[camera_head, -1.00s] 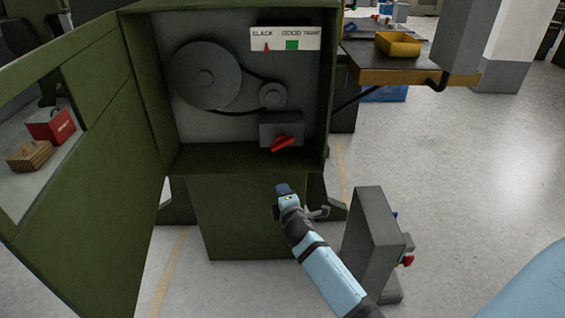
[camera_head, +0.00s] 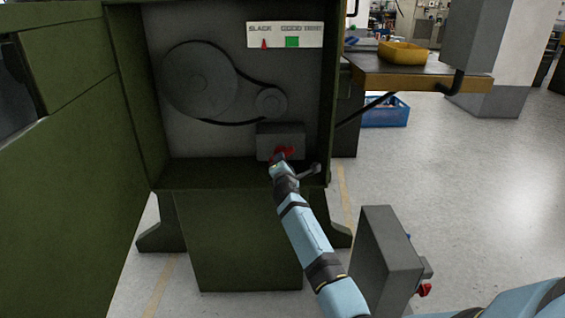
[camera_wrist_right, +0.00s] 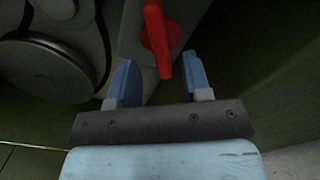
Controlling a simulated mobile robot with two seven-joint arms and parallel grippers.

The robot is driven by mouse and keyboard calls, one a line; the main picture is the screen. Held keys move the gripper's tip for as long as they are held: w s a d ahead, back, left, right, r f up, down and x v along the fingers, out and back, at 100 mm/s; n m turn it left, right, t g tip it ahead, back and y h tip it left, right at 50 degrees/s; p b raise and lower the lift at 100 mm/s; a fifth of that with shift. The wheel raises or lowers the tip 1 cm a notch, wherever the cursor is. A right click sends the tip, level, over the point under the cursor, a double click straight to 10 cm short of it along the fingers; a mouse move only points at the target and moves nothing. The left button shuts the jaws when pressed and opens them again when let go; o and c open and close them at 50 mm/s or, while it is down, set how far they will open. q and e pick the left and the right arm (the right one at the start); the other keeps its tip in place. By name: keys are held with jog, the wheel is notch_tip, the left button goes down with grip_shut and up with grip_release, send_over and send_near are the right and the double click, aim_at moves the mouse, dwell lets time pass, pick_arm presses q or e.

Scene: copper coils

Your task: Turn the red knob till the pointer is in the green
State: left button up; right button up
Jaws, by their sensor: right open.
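The red knob (camera_head: 286,151) is on a grey box (camera_head: 283,132) low inside the green cabinet. In the right wrist view the knob (camera_wrist_right: 156,38) is a round boss with a long bar handle, roughly upright in the picture. My right gripper (camera_head: 278,159) is at the knob and partly hides it. Its blue fingers (camera_wrist_right: 161,66) are open, with the handle's lower end between them in the picture; contact is not visible. The red pointer (camera_head: 264,44) is under "SLACK", left of the green patch (camera_head: 292,42) on the white scale (camera_head: 274,34). My left gripper is not in view.
A large pulley (camera_head: 200,80) and a small one (camera_head: 270,102) with a black belt are left of and above the knob. The cabinet's open door (camera_head: 60,190) is at left. A grey pedestal (camera_head: 385,260) stands right of my arm. A workbench (camera_head: 420,72) is behind at right.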

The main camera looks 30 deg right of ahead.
aim_at(289, 151)
jog(key=b+x, duration=0.1)
jog(key=x, duration=0.4)
jog(key=shift+a, duration=0.1)
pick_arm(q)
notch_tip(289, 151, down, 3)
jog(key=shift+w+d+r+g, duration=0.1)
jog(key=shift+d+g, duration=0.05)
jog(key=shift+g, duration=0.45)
pick_arm(e)
grip_shut()
